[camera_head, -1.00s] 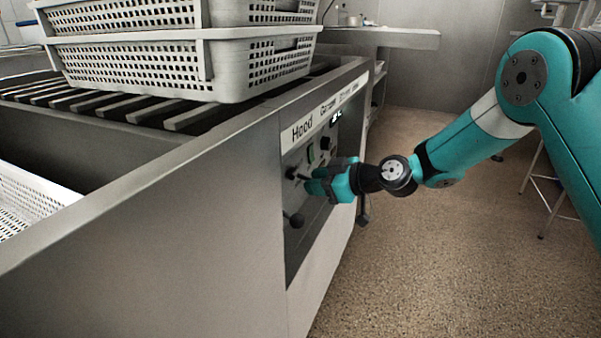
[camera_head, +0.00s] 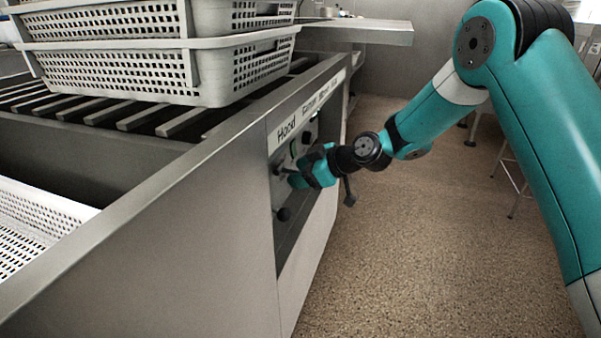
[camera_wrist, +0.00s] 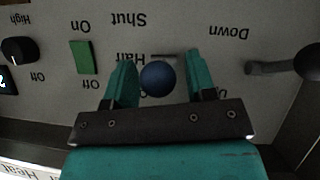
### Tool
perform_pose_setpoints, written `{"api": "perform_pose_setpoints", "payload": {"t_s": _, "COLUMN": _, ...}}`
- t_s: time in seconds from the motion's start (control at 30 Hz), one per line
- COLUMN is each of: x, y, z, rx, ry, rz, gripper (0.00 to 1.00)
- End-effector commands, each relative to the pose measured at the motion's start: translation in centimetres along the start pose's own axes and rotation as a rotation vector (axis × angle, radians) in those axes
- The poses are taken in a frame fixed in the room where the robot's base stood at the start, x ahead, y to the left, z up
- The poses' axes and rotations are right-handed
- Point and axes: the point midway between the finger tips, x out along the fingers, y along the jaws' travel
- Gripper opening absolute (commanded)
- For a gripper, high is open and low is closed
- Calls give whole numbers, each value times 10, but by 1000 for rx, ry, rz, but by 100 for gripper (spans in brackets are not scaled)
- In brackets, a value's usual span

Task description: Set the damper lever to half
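A lever with a dark blue ball knob (camera_wrist: 158,78) sits between the two teal fingers of my gripper (camera_wrist: 160,85) in the wrist view. The gripper is open around the knob. The left finger is very close to it, and a gap shows on the right. The wrist view is upside down. In the head view my gripper (camera_head: 298,180) is at the control panel (camera_head: 290,235) and hides the lever.
Another lever with a dark knob (camera_wrist: 308,62) is at the right of the wrist view, near "Down". A green switch (camera_wrist: 83,57) and a black dial (camera_wrist: 18,50) are at the left. White baskets (camera_head: 110,65) stand on the counter. Floor right of the counter is open.

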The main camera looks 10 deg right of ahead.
Motion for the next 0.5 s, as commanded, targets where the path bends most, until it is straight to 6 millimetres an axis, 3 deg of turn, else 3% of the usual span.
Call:
{"api": "perform_pose_setpoints", "payload": {"t_s": 0.27, "x": -2, "y": 0, "z": 0, "rx": 0, "ry": 0, "rz": 1, "gripper": 50}}
{"api": "perform_pose_setpoints", "payload": {"t_s": 0.37, "x": -12, "y": 2, "z": 0, "rx": 2, "ry": -1, "rz": 3, "gripper": 50}}
{"api": "perform_pose_setpoints", "payload": {"t_s": 0.5, "x": -40, "y": 2, "z": -2, "rx": 2, "ry": -1, "rz": 4, "gripper": 50}}
